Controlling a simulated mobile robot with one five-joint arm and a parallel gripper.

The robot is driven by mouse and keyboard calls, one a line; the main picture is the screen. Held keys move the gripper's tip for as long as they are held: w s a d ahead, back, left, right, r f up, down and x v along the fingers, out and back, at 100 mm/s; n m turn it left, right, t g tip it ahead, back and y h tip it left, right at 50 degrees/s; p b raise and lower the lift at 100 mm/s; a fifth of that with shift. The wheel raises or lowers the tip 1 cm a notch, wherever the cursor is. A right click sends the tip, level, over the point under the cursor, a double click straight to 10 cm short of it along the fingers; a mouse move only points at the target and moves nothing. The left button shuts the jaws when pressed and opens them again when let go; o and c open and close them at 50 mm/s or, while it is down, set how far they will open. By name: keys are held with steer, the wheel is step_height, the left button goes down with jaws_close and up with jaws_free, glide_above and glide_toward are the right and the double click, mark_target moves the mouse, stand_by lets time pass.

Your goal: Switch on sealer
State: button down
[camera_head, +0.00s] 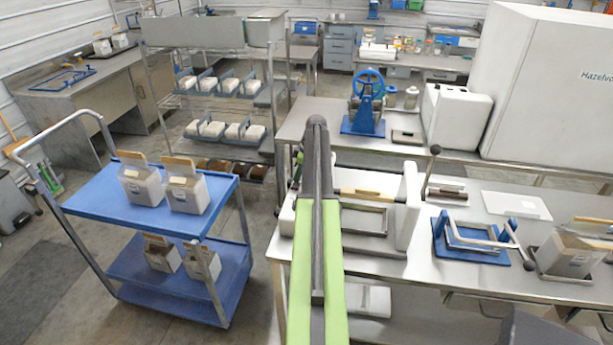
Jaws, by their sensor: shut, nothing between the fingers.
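A white bench machine (408,208), which looks like the sealer, stands on the steel bench behind my raised green and dark grey arm. Its white body shows on both sides of the arm, with an upright panel at the right end. A wooden-topped bar (368,193) and a grey frame (370,218) show at its front. A lever with a black knob (435,150) rises just right of the panel; I cannot tell if it belongs to the machine. No switch can be made out, and the arm covers the machine's middle. My gripper's fingers are not visible; the arm hides that area.
Right of the machine, a blue stand (472,240) and a bagged block in a tray (565,255) sit on the steel bench (450,275). A blue cart (150,200) with bags stands left. A blue wheeled press (367,105) and a large white cabinet (550,90) stand behind.

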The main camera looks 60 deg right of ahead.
mark_target(296, 184)
steer(key=shift+s+d+r, duration=0.1)
steer(key=shift+s, duration=0.3)
steer(key=shift+a+r, duration=0.2)
steer(key=shift+a, duration=0.7)
steer(key=shift+w, duration=0.1)
steer(key=shift+p, duration=0.3)
steer(key=shift+r, duration=0.3)
step_height(296, 184, up, 4)
steer(key=p, duration=0.4)
steer(key=shift+w+a+p, duration=0.1)
steer(key=shift+w+p, duration=0.05)
steer(key=shift+p, duration=0.15)
steer(key=s+d+r+p, duration=0.2)
steer(key=d+r+p, duration=0.1)
steer(key=r+p, duration=0.5)
steer(key=shift+d+r, duration=0.2)
steer(key=shift+r, duration=0.1)
